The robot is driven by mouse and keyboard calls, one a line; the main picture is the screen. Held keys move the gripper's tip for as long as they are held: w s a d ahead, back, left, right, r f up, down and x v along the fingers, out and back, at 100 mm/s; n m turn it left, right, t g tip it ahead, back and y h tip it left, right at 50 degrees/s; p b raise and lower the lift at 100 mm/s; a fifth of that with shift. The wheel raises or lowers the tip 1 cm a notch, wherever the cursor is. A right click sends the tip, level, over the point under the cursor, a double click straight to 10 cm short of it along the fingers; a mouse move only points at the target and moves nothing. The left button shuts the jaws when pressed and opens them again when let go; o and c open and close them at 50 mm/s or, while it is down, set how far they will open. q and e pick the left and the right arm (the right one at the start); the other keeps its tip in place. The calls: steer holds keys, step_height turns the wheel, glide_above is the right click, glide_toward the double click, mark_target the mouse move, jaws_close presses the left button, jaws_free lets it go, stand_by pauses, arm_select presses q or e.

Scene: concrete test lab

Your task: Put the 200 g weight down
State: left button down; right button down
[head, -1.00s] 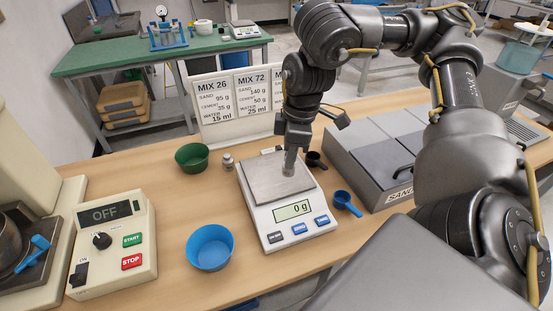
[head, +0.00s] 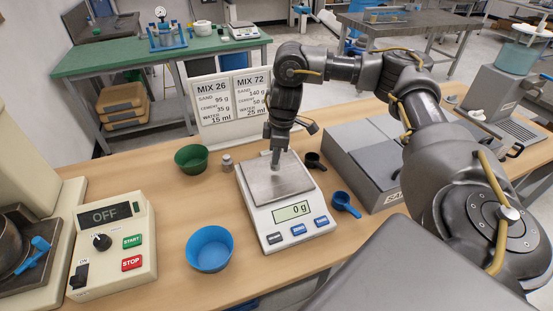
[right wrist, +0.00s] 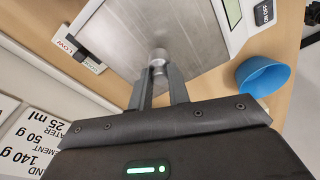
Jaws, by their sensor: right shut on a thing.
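My right gripper (head: 277,152) is over the pan of the white scale (head: 295,222), pointing down. It is shut on a small metal weight (right wrist: 158,57), which shows between the fingertips in the right wrist view; I take it for the 200 g weight, but no marking is readable. The scale's steel pan (head: 270,187) is bare below it and the display reads 0 g. In the head view the fingers mostly hide the weight, and I cannot tell how small the gap to the pan is. My left gripper is out of view.
Another small metal weight (head: 227,163) stands left of the scale. Around it are a green bowl (head: 191,158), a blue bowl (head: 209,249), a blue scoop (head: 345,204) and a black scoop (head: 314,160). A mix card board (head: 232,104) stands behind. A grey bin (head: 362,160) is to the right.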

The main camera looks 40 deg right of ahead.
step_height(320, 180, down, 2)
steer(key=shift+d+f, duration=0.1)
steer(key=shift+f, duration=0.05)
steer(key=shift+f, duration=0.1)
steer(key=c, duration=1.3)
jaws_free()
steer(key=r, duration=0.4)
steer(key=r+p, duration=0.1)
steer(key=r, duration=0.3)
steer(key=s+d+r, duration=0.1)
steer(key=r, duration=0.3)
steer(key=shift+r+p, duration=0.1)
steer(key=shift+p, duration=0.2)
